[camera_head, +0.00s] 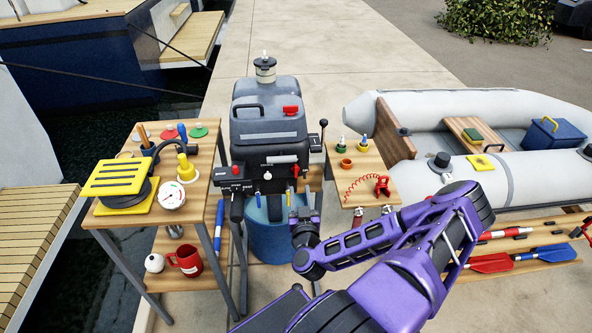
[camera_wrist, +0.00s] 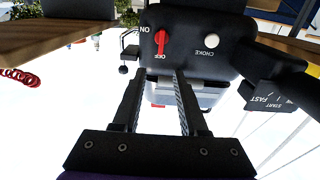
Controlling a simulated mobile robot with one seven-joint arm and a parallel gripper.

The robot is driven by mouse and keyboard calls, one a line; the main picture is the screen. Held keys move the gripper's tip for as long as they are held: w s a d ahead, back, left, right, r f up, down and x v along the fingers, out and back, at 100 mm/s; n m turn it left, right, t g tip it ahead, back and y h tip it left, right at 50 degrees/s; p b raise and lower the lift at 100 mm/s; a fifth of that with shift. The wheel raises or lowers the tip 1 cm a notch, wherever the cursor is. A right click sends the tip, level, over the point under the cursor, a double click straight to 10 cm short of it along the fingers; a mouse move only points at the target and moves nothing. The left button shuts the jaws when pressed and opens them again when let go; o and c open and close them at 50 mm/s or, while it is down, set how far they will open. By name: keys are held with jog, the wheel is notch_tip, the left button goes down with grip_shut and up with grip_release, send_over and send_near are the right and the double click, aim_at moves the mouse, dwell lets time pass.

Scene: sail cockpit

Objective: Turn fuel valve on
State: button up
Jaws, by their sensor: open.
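The outboard motor (camera_head: 268,125) stands upright on a stand. Its fuel valve is a small red lever (camera_wrist: 160,42) on the dark front panel, with ON and OFF lettering, in the upside-down wrist view. The lever's long part lies toward the OFF lettering. It looks like the small red part (camera_head: 295,170) in the head view. My gripper (camera_wrist: 157,75) is open and empty, its two fingers pointing at the panel. The lever shows just beyond the fingertips, roughly centred between them, apparently untouched. In the head view my gripper (camera_head: 303,213) is low in front of the motor.
A white choke knob (camera_wrist: 212,41) sits beside the valve. A dark tiller arm with START and FAST lettering (camera_wrist: 268,95) juts out at right in the wrist view. Side tables (camera_head: 110,213) and (camera_head: 365,160) flank the motor. A grey inflatable boat (camera_head: 400,115) lies right.

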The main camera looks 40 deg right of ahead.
aim_at(296, 169)
jog(key=x, duration=1)
jog(key=shift+w, duration=0.2)
grip_shut()
